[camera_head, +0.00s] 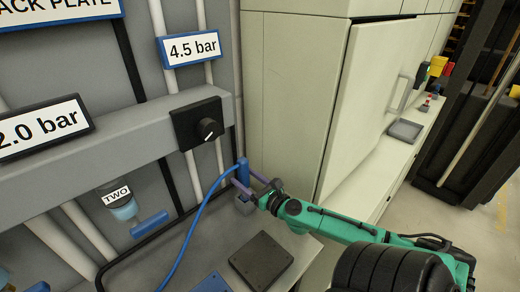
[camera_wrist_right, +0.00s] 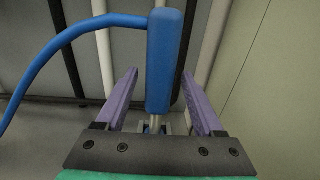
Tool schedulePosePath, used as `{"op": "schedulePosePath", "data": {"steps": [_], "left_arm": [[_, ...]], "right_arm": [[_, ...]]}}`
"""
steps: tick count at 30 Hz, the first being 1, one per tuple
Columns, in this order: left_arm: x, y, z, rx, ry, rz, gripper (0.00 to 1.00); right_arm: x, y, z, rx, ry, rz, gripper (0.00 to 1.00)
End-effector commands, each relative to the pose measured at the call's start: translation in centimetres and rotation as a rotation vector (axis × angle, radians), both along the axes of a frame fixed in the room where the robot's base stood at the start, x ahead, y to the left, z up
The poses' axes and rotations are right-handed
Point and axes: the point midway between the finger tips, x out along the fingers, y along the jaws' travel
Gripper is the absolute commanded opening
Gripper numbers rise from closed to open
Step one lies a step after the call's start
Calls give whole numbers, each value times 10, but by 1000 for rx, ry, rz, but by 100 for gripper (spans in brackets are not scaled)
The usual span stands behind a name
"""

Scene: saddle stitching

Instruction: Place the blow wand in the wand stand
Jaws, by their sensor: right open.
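The blow wand (camera_head: 243,169) is a blue upright handle with a blue hose, near the wall in the head view. In the right wrist view the wand (camera_wrist_right: 165,62) stands between the two purple fingers, with a visible gap on each side. My right gripper (camera_head: 245,181) is open around the handle, not clamping it. A small grey block, which looks like the wand stand (camera_head: 244,207), is directly below the wand. The wand's thin metal tip points down toward the stand; how deep it sits is hidden by my gripper. My left gripper is not in view.
A black regulator knob (camera_head: 207,129) and a 4.5 bar sign (camera_head: 190,49) are on the wall above. A dark square plate (camera_head: 261,260) lies on the bench in front. A pale cabinet (camera_head: 290,95) stands close on the right. The blue hose (camera_head: 186,245) runs across the bench.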

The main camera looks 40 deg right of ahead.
Motion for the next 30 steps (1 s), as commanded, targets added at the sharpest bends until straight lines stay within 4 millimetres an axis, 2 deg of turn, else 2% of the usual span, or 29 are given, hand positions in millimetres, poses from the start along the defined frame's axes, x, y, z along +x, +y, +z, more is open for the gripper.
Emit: {"op": "schedulePosePath", "data": {"steps": [1, 7, 12, 30], "left_arm": [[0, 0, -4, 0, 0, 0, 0], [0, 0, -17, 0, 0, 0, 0], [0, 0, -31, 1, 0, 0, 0], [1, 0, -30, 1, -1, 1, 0]], "right_arm": [[-12, 1, -5, 4, 5, -2, 70], [-55, 0, -5, 1, 4, -6, 70], [-78, 1, -4, 1, 1, -3, 70], [-82, 1, 0, -1, 1, -1, 70]]}}
